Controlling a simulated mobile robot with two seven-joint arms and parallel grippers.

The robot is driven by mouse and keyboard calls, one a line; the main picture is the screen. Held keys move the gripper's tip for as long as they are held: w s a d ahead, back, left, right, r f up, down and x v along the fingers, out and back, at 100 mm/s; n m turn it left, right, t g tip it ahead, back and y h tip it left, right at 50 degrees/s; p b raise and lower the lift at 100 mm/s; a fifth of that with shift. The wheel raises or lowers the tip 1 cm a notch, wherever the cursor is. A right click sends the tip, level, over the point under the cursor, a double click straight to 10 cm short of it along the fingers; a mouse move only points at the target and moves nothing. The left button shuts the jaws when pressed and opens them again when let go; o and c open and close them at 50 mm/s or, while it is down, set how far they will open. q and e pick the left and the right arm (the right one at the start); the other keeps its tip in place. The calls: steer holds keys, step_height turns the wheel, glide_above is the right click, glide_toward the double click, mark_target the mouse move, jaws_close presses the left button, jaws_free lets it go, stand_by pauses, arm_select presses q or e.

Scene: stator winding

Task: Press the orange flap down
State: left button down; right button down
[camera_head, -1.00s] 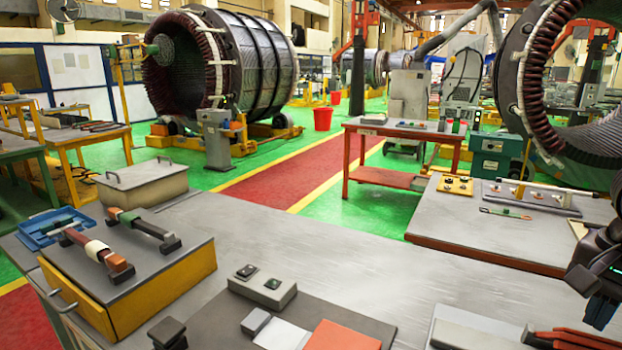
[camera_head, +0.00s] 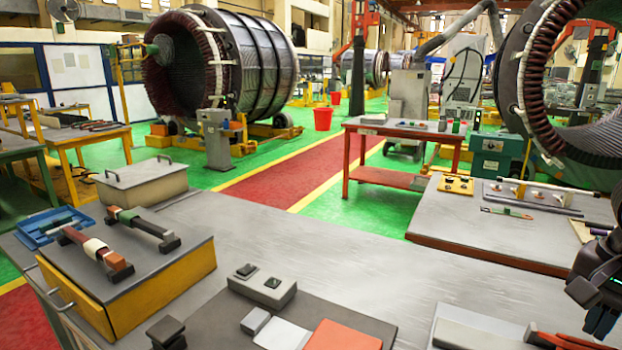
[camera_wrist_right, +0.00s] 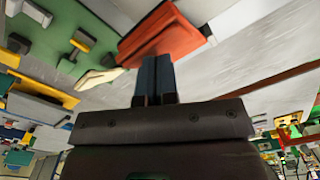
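The orange flap (camera_head: 345,336) is a flat orange piece at the bottom edge of the head view, beside a white flat piece (camera_head: 283,334) on a dark grey mat. Its lower part is cut off by the frame. My right gripper (camera_head: 600,312) is at the right edge of the head view, well to the right of the flap. My left gripper is not in view.
A grey box with two dark buttons (camera_head: 262,288) stands behind the flap. A yellow-sided box (camera_head: 165,287) with bar-shaped parts on its lid is at left. A grey block (camera_head: 480,330) and a partly cut-off orange-brown piece (camera_head: 568,341) lie at right.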

steer(key=shift+f, duration=0.5)
steer(key=shift+w+d+f, duration=0.1)
steer(key=shift+f, duration=0.25)
steer(key=shift+f+b, duration=0.15)
steer(key=shift+b, duration=0.2)
steer(key=shift+f, duration=0.1)
steer(key=shift+r+p, duration=0.95)
steer(key=shift+r, duration=3.1)
steer(key=shift+r, duration=0.1)
